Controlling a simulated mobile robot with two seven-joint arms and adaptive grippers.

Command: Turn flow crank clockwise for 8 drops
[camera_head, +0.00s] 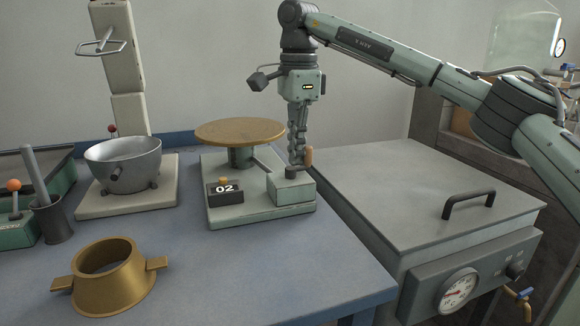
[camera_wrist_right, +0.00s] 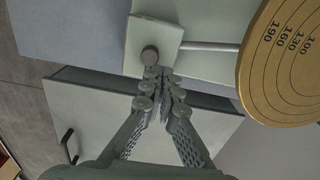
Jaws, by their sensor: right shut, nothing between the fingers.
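The flow table has a round brass top (camera_head: 240,130) on a pale green base (camera_head: 262,212). Its counter (camera_head: 225,188) reads 02. A small block at the base's right end carries the crank (camera_head: 294,173), with a dark hub and an upright orange-brown handle (camera_head: 308,157). My right gripper (camera_head: 297,163) points down, its fingers shut and empty, just beside the handle at the crank; whether they touch is unclear. In the right wrist view the shut fingertips (camera_wrist_right: 158,74) sit by the round dark hub (camera_wrist_right: 149,55), and the handle is hidden. My left gripper is not in view.
A brass cone mould (camera_head: 104,278) stands at the front left. A metal bowl (camera_head: 125,160) and a dark cup holding a grey rod (camera_head: 50,216) are behind it. A grey cabinet (camera_head: 420,190) with a black handle and a gauge is at the right. The bench front centre is clear.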

